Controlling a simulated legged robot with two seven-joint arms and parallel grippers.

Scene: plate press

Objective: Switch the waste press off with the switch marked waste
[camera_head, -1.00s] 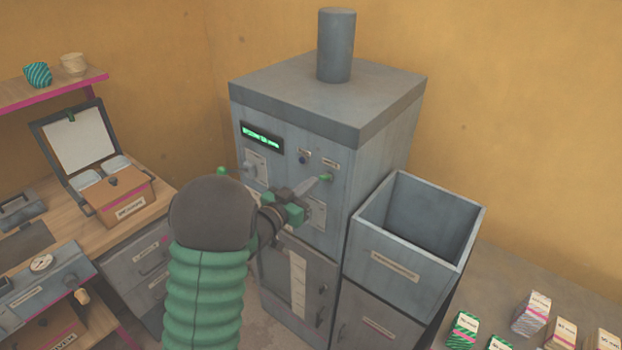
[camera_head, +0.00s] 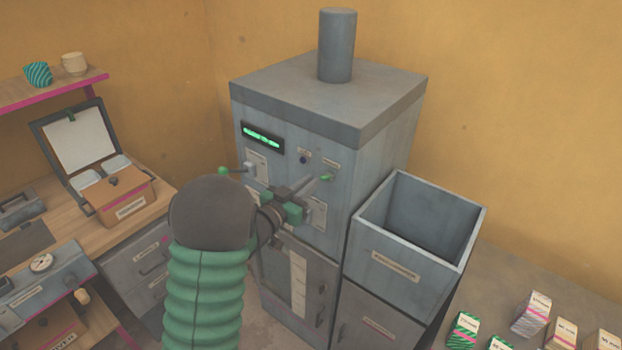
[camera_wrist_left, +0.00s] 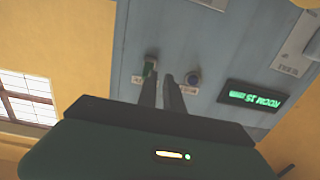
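The waste press is a tall grey cabinet (camera_head: 380,150) with a round pipe on top. Its front has a lit green display (camera_head: 262,137), a dark blue button (camera_head: 303,159) and a small green-tipped switch (camera_head: 327,178) with a label above it that I cannot read. My left gripper (camera_head: 318,182) is at the front panel, fingertips close by the green-tipped switch. In the left wrist view the two dark fingers (camera_wrist_left: 160,80) have a narrow gap. The switch (camera_wrist_left: 150,68) shows at the left finger's tip, not clearly between them; contact cannot be told. My right gripper is out of view.
A green-knobbed lever (camera_head: 224,170) sticks out from the panel's left. An open grey bin (camera_head: 410,265) stands right of the press. A wooden bench (camera_head: 50,220) with boxes is at left. Several small cartons (camera_head: 530,314) lie on the right counter.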

